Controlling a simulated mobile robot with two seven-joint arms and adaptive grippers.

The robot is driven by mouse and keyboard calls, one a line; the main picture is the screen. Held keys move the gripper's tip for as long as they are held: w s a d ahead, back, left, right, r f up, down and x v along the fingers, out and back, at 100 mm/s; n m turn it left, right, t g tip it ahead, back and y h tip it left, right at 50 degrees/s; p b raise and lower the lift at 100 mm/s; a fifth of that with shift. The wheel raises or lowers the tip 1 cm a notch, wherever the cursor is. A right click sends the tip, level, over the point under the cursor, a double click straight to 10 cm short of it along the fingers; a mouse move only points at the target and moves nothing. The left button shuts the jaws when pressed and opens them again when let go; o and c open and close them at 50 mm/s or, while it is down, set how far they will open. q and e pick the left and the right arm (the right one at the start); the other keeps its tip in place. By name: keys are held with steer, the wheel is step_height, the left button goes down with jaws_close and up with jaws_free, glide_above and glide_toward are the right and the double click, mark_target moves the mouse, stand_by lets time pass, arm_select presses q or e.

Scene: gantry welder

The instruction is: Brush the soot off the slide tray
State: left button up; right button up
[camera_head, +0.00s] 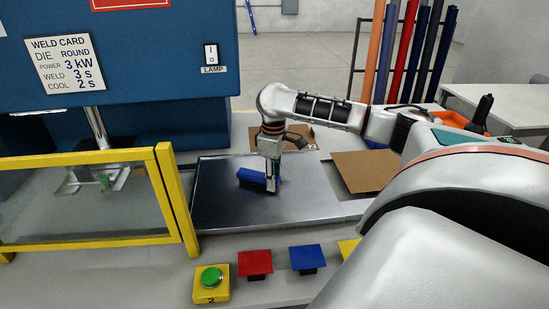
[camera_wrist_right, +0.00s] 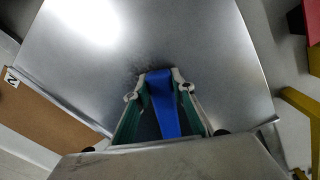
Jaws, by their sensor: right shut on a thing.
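The slide tray (camera_head: 225,212) is a flat grey metal plate in the middle of the head view. A blue brush (camera_head: 252,179) is on or just above the tray. My right gripper (camera_head: 272,187) is shut on the brush and points down over the tray. In the right wrist view the blue brush (camera_wrist_right: 163,105) sits between the two fingers of the right gripper (camera_wrist_right: 160,80). A dark smudge of soot shows on the tray (camera_wrist_right: 190,35) around the fingertips. The brush's bristles are hidden. My left gripper is not in view.
A yellow-framed clear guard (camera_head: 175,200) stands at the tray's left. A green button on a yellow box (camera_head: 211,281), a red pad (camera_head: 255,263) and a blue pad (camera_head: 307,258) line the front. A brown board (camera_head: 365,170) lies right of the tray. The blue welder (camera_head: 150,60) stands behind left.

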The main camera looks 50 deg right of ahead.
mark_target(292, 202)
steer(key=shift+w+d+f, duration=0.1)
steer(key=shift+w+d, duration=1.25)
steer(key=shift+w, duration=0.25)
steer(key=shift+s+d, duration=0.45)
steer(key=shift+d, duration=0.15)
steer(key=shift+s+a+r, duration=0.2)
steer(key=shift+s+a, duration=1)
steer(key=shift+s, duration=0.2)
steer(key=shift+s+a+f, duration=0.2)
steer(key=shift+s+a, duration=1.2)
steer(key=shift+s, duration=0.25)
steer(key=shift+s+a+r, duration=0.1)
steer(key=shift+s+a, duration=0.95)
steer(key=shift+s, duration=0.2)
steer(key=shift+s+d, duration=0.45)
steer(key=shift+d, duration=0.05)
steer(key=shift+w+d, duration=1.85)
steer(key=shift+w, duration=0.3)
steer(key=shift+w+d, duration=1.85)
steer(key=shift+w, duration=0.3)
steer(key=shift+s+d, duration=0.45)
steer(key=shift+d, duration=0.15)
steer(key=shift+s+a, duration=1.2)
steer(key=shift+s, duration=0.25)
steer(key=shift+s+a, duration=1.25)
steer(key=shift+s, duration=0.25)
steer(key=shift+s+a, duration=1.2)
steer(key=shift+s, duration=0.25)
